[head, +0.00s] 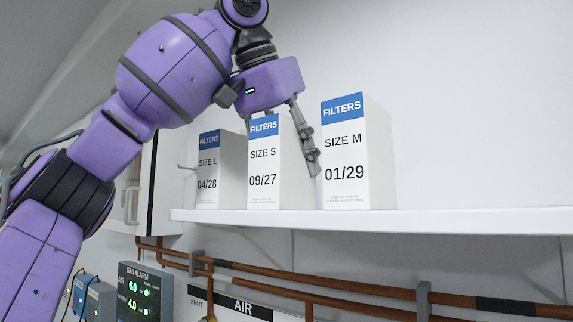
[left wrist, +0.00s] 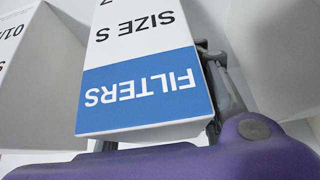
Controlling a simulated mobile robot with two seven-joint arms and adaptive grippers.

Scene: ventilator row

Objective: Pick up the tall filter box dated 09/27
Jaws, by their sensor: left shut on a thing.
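The tall white filter box dated 09/27 (head: 263,180), marked SIZE S under a blue FILTERS band, stands upright in the middle of three boxes on the white shelf (head: 400,219). My left gripper (head: 288,145) reaches down from above and is shut on this box. One finger shows along its right side; the other is mostly hidden. In the left wrist view the box (left wrist: 140,85) appears upside down, close to the palm, with a finger (left wrist: 222,85) along its right side. My right gripper is not in view.
The SIZE L box dated 04/28 (head: 208,175) stands close on the left. The SIZE M box dated 01/29 (head: 345,165) stands on the right, near my finger. The shelf is bare farther right. Copper pipes (head: 340,305) and a gas alarm panel (head: 146,292) are below.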

